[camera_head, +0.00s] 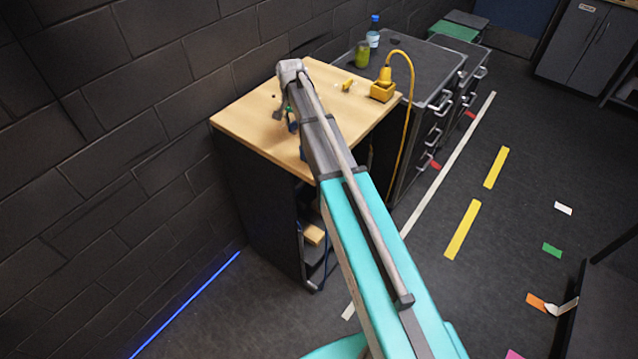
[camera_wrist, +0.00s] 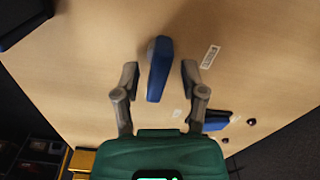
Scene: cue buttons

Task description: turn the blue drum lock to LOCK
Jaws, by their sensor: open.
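The blue drum lock (camera_wrist: 157,70) shows in the wrist view as an elongated blue handle on a grey round base, on the light wooden surface. Its long side runs nearly up and down the picture, slightly tilted. My gripper (camera_wrist: 160,75) is open, one finger on each side of the handle. A gap shows on both sides, so neither finger appears to touch it. I cannot tell the exact height of the fingertips. In the head view my arm reaches over the wooden-topped cabinet (camera_head: 240,113) and mostly hides the lock.
A white label (camera_wrist: 210,57) lies right of the lock. A second blue part (camera_wrist: 217,120) and small dark knobs sit lower right. On the cabinet stands a yellow box (camera_head: 382,91) with a cable. A green can (camera_head: 362,55) and bottle (camera_head: 373,32) stand on the dark cabinet behind.

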